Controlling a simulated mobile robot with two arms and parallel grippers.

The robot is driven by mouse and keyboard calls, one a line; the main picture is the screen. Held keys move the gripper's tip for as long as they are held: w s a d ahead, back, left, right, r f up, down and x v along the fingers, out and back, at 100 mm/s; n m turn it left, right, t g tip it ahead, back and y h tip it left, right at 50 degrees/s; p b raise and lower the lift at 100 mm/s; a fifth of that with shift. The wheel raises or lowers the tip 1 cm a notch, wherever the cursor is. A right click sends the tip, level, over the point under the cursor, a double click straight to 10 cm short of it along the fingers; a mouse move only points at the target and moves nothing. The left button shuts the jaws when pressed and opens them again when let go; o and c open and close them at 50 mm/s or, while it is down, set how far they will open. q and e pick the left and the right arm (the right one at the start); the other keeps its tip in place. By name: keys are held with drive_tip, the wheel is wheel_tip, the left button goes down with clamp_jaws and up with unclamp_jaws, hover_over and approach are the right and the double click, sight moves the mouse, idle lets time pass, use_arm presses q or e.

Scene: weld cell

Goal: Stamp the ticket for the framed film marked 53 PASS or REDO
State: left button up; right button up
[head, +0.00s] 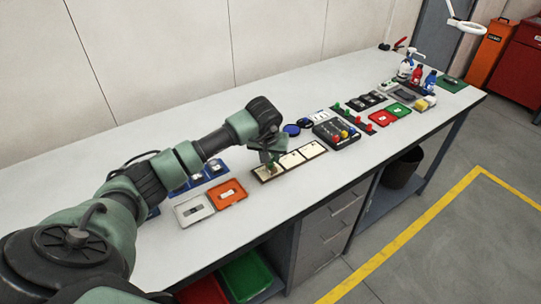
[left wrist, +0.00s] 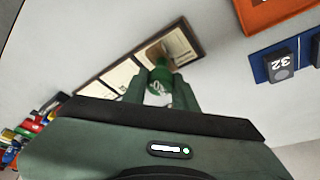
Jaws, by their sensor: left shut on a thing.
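My left gripper (head: 270,161) is shut on a green stamp (left wrist: 160,82), whose round top with pale marking shows between the fingers in the left wrist view. The stamp is over or on the end ticket of a dark-framed ticket board (head: 282,177); I cannot tell whether it touches. The other two tickets (head: 292,160) (head: 312,150) lie bare beside it. Framed films sit on blue holders (head: 178,189) behind my arm; one holder tag reads 32 in the left wrist view (left wrist: 281,65). I cannot read a 53. My right gripper is out of view.
A grey tray (head: 207,213) and an orange tray (head: 240,196) lie left of the board. Right of it are a dark box with coloured knobs (head: 321,134), stamps, a red pad (head: 383,118), a green pad (head: 399,110) and bottles (head: 429,81). The table's front strip is clear.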

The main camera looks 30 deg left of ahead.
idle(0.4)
use_arm(q)
drive_tip(key=shift+f+b, duration=0.55)
drive_tip(key=shift+f, duration=0.05)
idle(0.5)
idle(0.5)
drive_tip(key=shift+r+p, duration=2.05)
drive_tip(key=shift+r, duration=1.5)
